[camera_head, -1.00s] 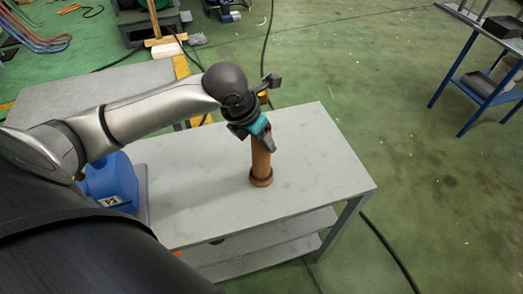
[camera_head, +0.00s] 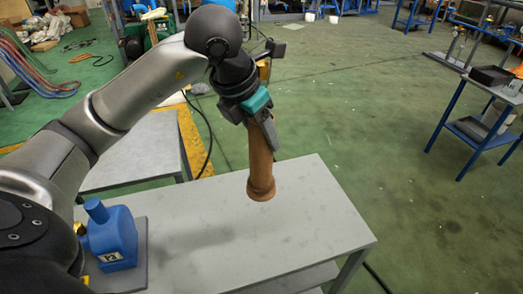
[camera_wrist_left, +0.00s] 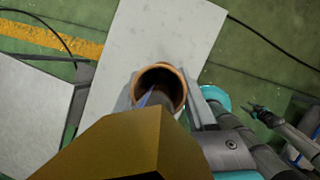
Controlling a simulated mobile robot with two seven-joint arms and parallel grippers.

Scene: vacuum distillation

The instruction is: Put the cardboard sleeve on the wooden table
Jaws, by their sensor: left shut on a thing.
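The cardboard sleeve (camera_head: 261,165) is a brown upright tube with a wider ring at its lower end. My left gripper (camera_head: 262,128) is shut on its upper part and holds it above the grey table (camera_head: 200,262). In the left wrist view I look down into the sleeve's round open end (camera_wrist_left: 160,88), between the fingers. The sleeve's far side is hidden. I cannot make out a wooden table in these frames. My right gripper does not show in the head view; an arm with a dark gripper (camera_wrist_left: 265,115) shows at the right of the left wrist view.
A blue container (camera_head: 110,238) stands on a dark plate at the grey table's left end. A second grey table (camera_head: 135,152) stands behind it. A blue-framed table (camera_head: 490,85) with a dark tray (camera_head: 492,75) is at the right. Green floor lies open between.

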